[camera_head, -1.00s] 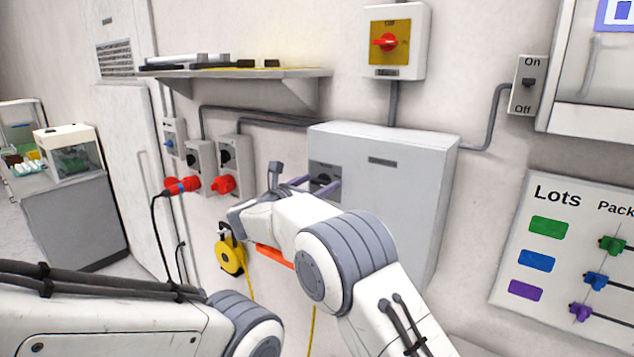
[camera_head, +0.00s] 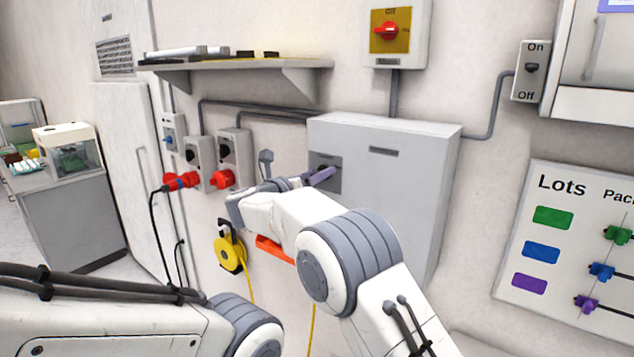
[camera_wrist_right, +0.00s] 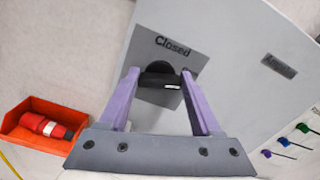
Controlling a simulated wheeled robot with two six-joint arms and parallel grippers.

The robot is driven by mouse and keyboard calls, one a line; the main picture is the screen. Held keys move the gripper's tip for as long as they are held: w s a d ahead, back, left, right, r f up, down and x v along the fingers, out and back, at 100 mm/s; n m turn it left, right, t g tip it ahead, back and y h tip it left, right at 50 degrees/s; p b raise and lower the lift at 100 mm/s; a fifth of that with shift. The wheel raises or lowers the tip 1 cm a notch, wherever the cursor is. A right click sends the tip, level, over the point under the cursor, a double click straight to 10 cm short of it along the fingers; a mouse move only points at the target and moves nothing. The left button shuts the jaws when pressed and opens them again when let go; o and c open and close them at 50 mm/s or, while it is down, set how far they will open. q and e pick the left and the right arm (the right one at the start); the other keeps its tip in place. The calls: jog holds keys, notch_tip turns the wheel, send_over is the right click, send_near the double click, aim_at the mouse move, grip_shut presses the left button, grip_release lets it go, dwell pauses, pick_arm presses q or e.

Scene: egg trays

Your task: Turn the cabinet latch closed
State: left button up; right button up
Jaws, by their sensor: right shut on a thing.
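The latch is a black knob (camera_wrist_right: 158,72) on a dark grey plate with the word "Closed" above it in the right wrist view. A small white mark shows on its lower right. The plate sits on the left part of the front of the grey cabinet (camera_head: 400,180). My right gripper (camera_wrist_right: 160,72) has its purple fingers on both sides of the knob and is shut on it. In the head view my right gripper (camera_head: 322,177) is at the plate and hides most of the knob. My left gripper is out of view; only my left arm shows.
Red plugs (camera_head: 222,179) sit in wall sockets left of the cabinet. A yellow cable reel (camera_head: 229,256) hangs below them. An orange bin (camera_wrist_right: 45,120) holding a red plug is beside the cabinet. A shelf (camera_head: 240,68) juts out above. A lots board (camera_head: 545,190) is at the right.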

pick_arm(q)
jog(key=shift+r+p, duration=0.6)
jog(key=shift+p, duration=0.25)
pick_arm(e)
jog(key=shift+a+f+n, duration=0.1)
jog(key=shift+n, duration=3.45)
jog(key=shift+a+f+n, duration=0.1)
jog(key=shift+n, duration=3.45)
jog(key=o, duration=1.4)
